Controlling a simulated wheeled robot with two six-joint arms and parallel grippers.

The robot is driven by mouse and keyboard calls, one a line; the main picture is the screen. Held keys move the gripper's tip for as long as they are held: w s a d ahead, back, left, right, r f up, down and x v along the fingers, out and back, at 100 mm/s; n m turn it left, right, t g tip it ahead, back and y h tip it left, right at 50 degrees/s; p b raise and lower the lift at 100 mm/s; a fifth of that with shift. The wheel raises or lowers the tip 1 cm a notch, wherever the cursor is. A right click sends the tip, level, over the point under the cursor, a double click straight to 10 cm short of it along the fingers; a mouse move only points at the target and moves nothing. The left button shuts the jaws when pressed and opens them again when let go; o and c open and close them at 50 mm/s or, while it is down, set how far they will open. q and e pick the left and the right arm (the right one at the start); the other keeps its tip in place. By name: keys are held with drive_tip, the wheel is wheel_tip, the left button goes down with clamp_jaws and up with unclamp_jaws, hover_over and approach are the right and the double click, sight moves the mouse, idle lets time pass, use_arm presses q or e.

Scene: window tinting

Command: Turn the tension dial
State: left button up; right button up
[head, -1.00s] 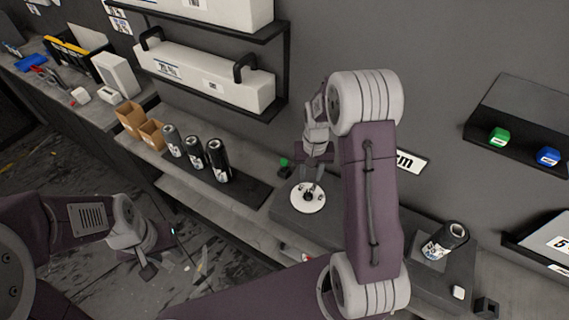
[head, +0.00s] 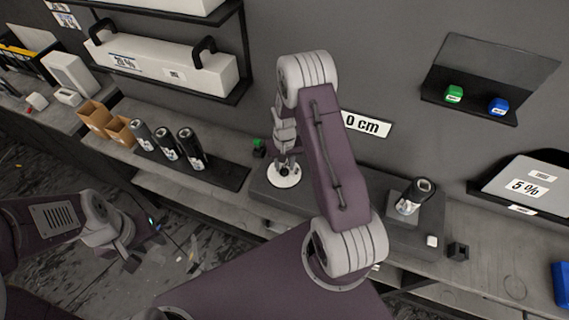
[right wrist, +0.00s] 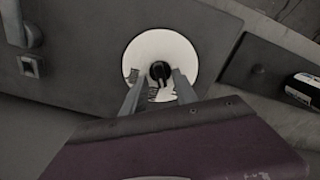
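The tension dial is a white disc (head: 277,182) with a black knob at its centre, on the grey bench. In the right wrist view the disc (right wrist: 160,42) shows in full face, with the black knob (right wrist: 160,70) in its middle. My right gripper (head: 284,168) is over the disc, pointing down. In the right wrist view its two fingers (right wrist: 160,78) stand apart on either side of the knob, with a gap to it; whether they reach down to its height is unclear. My left gripper (head: 145,246) hangs at the lower left, away from the bench, its fingers apart and empty.
Several dark canisters (head: 165,142) stand to the left.

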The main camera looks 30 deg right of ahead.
drive_tip(key=shift+w, duration=0.1)
drive_tip(key=c, duration=0.7)
clamp_jaws()
drive_tip(key=shift+m, duration=1.3)
drive_tip(key=shift+d+m+b, duration=0.15)
drive_tip(key=shift+m+b, duration=0.3)
drive_tip(key=shift+m, duration=1.15)
drive_tip(key=shift+r, duration=0.1)
